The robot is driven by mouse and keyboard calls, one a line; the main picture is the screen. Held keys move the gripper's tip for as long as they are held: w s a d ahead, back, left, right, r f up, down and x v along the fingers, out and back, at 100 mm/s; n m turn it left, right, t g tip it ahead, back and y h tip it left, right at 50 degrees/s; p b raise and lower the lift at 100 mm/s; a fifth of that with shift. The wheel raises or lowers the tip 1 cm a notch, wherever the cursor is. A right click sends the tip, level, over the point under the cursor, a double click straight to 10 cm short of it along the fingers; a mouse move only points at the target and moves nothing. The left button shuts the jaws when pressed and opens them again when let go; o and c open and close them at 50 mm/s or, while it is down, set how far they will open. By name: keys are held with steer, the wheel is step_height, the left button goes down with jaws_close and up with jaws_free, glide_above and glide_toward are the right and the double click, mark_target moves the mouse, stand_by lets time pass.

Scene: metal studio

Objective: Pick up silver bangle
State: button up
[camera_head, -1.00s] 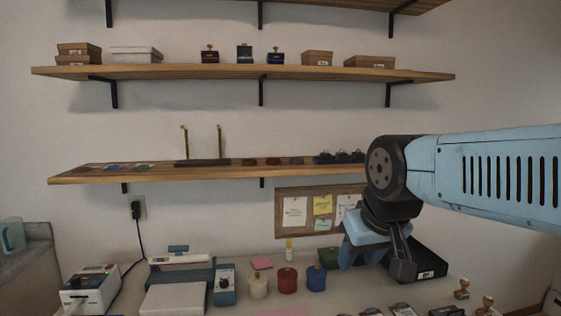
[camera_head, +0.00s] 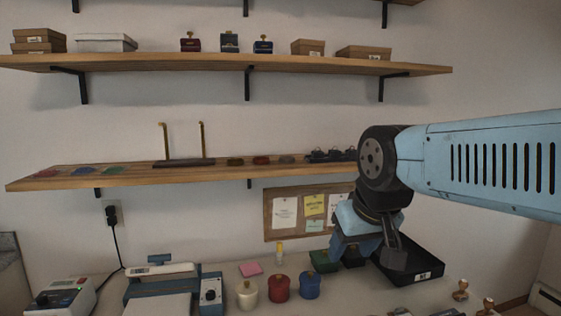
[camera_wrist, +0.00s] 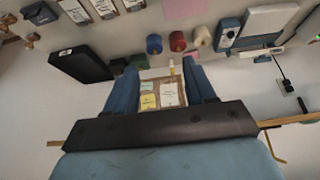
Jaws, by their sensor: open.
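I cannot make out a silver bangle in either view. On the middle shelf (camera_head: 120,183), a dark stand with two upright brass-coloured posts (camera_head: 183,162) stands left of centre. My gripper (camera_head: 368,252) hangs below the shelf's right end, above the workbench (camera_head: 235,300). In the wrist view my gripper (camera_wrist: 160,76) is open, with two blue fingers apart and nothing between them. The pinboard (camera_wrist: 165,94) shows beyond the fingers.
Cream, red (camera_head: 279,289) and blue lidded jars stand on the bench. A black tray (camera_head: 420,262) is right of my gripper, with wooden stamps (camera_head: 461,290) beyond. The upper shelf (camera_head: 230,66) holds boxes. Wall brackets (camera_head: 248,85) support the shelves.

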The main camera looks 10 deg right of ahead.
steer(key=o, duration=0.6)
steer(key=w+r, duration=0.5)
steer(key=w, duration=0.2)
steer(key=shift+w+a+r+m+g+h, duration=0.15)
steer(key=shift+w+a+m+g+h, duration=0.15)
steer(key=shift+w+a, duration=0.1)
steer(key=shift+g, duration=0.3)
steer(key=w+r, duration=0.1)
steer(key=w, duration=0.1)
steer(key=w+r, duration=0.1)
steer(key=w, duration=0.2)
steer(key=w+r, duration=0.1)
steer(key=w, duration=0.2)
steer(key=shift+w+a+r, duration=0.1)
steer(key=shift+a+r, duration=0.1)
steer(key=shift+a, duration=0.2)
steer(key=r+m+g, duration=0.1)
steer(key=r+m, duration=0.1)
glide_above(287, 162)
steer(key=w, duration=0.1)
steer(key=shift+w+d+f, duration=0.15)
steer(key=shift+f, duration=0.05)
steer(key=shift+x, duration=1.45)
